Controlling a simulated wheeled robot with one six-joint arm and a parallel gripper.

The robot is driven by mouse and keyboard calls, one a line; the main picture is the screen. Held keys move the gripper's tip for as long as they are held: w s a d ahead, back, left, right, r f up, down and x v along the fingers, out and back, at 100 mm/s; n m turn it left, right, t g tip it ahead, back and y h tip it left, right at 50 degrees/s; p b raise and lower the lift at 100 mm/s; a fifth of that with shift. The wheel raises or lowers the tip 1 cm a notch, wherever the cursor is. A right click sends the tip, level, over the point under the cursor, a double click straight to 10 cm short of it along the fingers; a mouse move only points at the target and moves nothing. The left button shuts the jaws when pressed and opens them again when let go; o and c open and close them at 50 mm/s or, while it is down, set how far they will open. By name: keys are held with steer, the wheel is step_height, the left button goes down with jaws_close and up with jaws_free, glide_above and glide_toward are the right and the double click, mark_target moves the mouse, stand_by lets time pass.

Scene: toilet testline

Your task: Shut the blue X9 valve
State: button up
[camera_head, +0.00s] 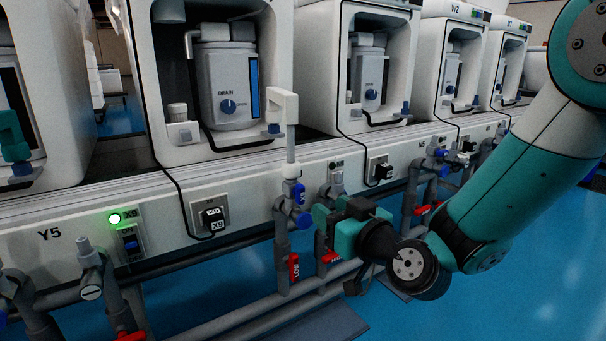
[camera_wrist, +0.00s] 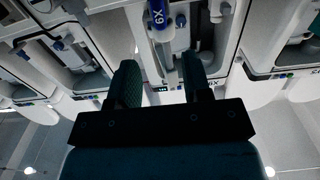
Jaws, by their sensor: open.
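The blue X9 valve (camera_head: 297,193) sits on a grey vertical pipe in front of the white panel, below a white upright fitting, in the head view. Its blue handle with an upside-down X9 label (camera_wrist: 158,14) shows at the top of the wrist view. My gripper (camera_head: 322,217) is just right of the valve and its pipe in the head view. In the wrist view my gripper (camera_wrist: 160,66) has its two teal fingers apart with nothing gripped between them. The valve appears beyond the fingertips; I cannot tell the exact distance.
A red-handled valve (camera_head: 293,267) is lower on the same pipe. An X9 socket with a black plug (camera_head: 212,217) and a lit green lamp (camera_head: 115,218) are on the panel to the left. Horizontal grey pipes (camera_head: 240,318) run below. Blue floor (camera_head: 500,290) is open at the lower right.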

mark_target(303, 191)
steer(key=p+x, duration=0.2)
steer(key=p, duration=0.1)
steer(key=p+x, duration=0.3)
steer(key=p, duration=0.1)
steer(key=p+x, duration=0.3)
steer(key=shift+a+r+p, duration=0.15)
steer(key=shift+r+p, duration=0.15)
steer(key=shift+r, duration=0.05)
steer(key=shift+w+a+f+p, duration=0.1)
steer(key=shift+w+a+p, duration=0.3)
steer(key=shift+p, duration=0.45)
steer(key=shift+w+a+f+p, duration=0.1)
steer(key=shift+w+f+p, duration=0.2)
steer(key=shift+w+p, duration=0.1)
jaws_close()
